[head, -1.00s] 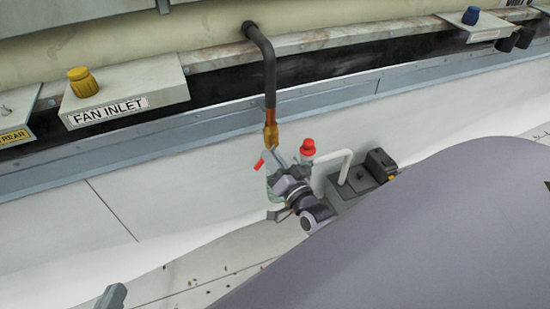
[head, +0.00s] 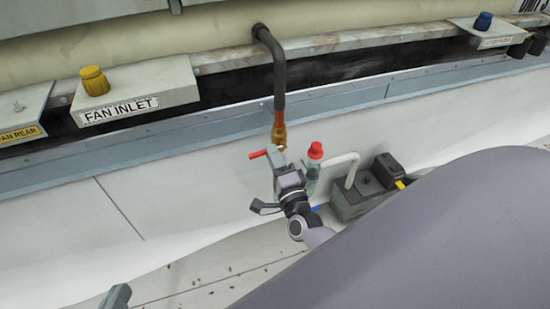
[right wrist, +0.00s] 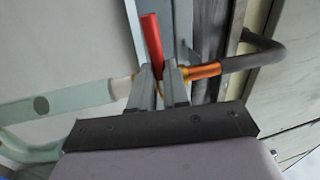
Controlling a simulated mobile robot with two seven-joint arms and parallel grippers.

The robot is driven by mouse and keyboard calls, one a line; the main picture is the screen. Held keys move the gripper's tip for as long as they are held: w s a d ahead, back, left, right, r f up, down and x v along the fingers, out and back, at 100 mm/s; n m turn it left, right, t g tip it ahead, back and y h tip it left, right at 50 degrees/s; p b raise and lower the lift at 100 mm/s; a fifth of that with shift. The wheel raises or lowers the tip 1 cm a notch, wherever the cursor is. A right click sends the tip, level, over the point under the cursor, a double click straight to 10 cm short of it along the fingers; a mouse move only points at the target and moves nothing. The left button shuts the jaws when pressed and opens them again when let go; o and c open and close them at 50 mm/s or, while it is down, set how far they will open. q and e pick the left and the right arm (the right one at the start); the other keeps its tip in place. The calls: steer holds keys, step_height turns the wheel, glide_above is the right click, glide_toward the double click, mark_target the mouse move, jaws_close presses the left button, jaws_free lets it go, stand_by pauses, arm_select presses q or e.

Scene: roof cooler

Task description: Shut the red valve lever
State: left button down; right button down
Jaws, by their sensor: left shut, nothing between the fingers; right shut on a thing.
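The red valve lever (head: 258,154) sticks out to the left below the copper fitting (head: 279,130) at the end of the dark pipe. In the right wrist view the lever (right wrist: 151,40) rises from between my fingertips, its base hidden by them. My right gripper (head: 281,158) is shut on the lever; it also shows in the right wrist view (right wrist: 160,78). The copper fitting (right wrist: 203,71) lies just right of the fingers there. My left gripper (head: 117,296) is shut and empty at the bottom left edge, far from the valve.
A grey pump box (head: 362,197) with a white pipe (head: 347,166) is further right. The fan inlet box (head: 150,90) with a yellow knob is at upper left. The pale gutter on the left is clear.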

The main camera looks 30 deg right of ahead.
arm_select(q)
steer(key=shift+d, duration=0.1)
arm_select(e)
steer(key=shift+r+m, duration=0.1)
steer(key=shift+m, duration=0.5)
steer(key=c, duration=1.1)
jaws_free()
arm_select(q)
steer(key=shift+s+f+y+p, duration=0.1)
steer(key=shift+y+p, duration=0.2)
steer(key=shift+p, duration=0.5)
arm_select(e)
steer(key=v, duration=0.7)
steer(key=shift+a, duration=0.1)
